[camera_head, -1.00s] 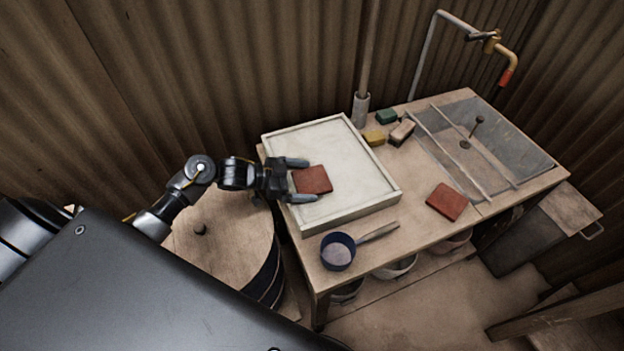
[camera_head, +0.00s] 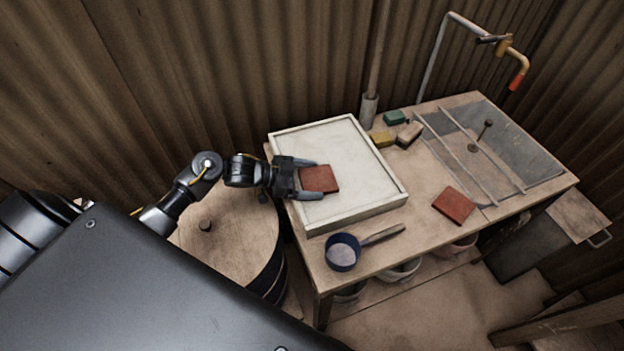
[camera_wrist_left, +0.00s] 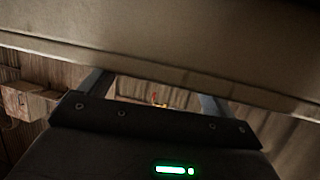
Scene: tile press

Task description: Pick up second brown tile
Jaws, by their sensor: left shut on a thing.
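A reddish-brown square tile (camera_head: 319,179) is at the left side of the white shallow tray (camera_head: 359,214). My left gripper (camera_head: 318,179) is shut on this tile, with one finger along its far edge and one along its near edge. Whether the tile touches the tray floor I cannot tell. Another reddish-brown tile (camera_head: 454,205) lies flat on the table right of the tray, apart from the gripper. In the left wrist view the gripper's fingers (camera_wrist_left: 160,95) show only in part, and a broad pale surface fills the top. My right gripper is not in view.
A blue pan (camera_head: 342,253) with a handle stands at the table's front edge. Green (camera_head: 395,118), yellow (camera_head: 382,139) and tan (camera_head: 409,135) blocks lie behind the tray. A grey basin (camera_head: 510,150) with two rods is at the right. A round wooden lid (camera_head: 240,225) is below my arm.

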